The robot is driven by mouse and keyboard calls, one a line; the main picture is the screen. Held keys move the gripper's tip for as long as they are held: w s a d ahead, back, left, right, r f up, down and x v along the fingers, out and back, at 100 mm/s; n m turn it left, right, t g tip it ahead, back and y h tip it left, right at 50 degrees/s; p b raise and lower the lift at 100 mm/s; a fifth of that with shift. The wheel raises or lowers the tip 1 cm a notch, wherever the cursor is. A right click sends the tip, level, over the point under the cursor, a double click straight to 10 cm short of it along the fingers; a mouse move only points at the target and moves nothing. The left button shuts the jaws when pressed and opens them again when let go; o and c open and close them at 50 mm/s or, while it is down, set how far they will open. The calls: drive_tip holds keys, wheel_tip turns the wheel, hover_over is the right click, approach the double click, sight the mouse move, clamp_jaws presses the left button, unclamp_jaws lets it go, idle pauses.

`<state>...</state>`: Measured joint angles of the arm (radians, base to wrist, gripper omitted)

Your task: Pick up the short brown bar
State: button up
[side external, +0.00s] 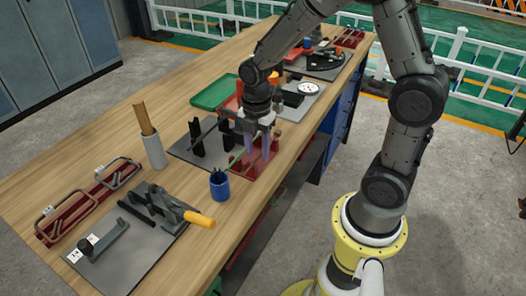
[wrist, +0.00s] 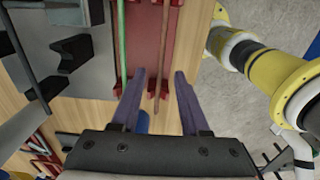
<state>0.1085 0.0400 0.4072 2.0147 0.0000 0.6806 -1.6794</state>
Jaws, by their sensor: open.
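In the wrist view a thin brown bar (wrist: 164,45) lies on a red rack (wrist: 146,40), with its near end sticking out past a red holder. My gripper (wrist: 160,72) is open, its two purple fingers apart with the brown bar showing between them; no contact is visible. A longer-looking green bar (wrist: 122,40) lies to the left, outside the fingers. In the side view my gripper (side external: 258,150) points down over the red base plate (side external: 250,172); the brown bar cannot be made out clearly there.
A blue cup (side external: 219,186) with dark sticks stands close to the red plate. Grey plates with black fixtures (side external: 197,138) lie to its left. A grey holder (side external: 154,152) with wooden sticks stands farther left. The table's front edge is near the red plate.

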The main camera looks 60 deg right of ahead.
drive_tip(key=shift+f, duration=0.25)
clamp_jaws()
idle(1.3)
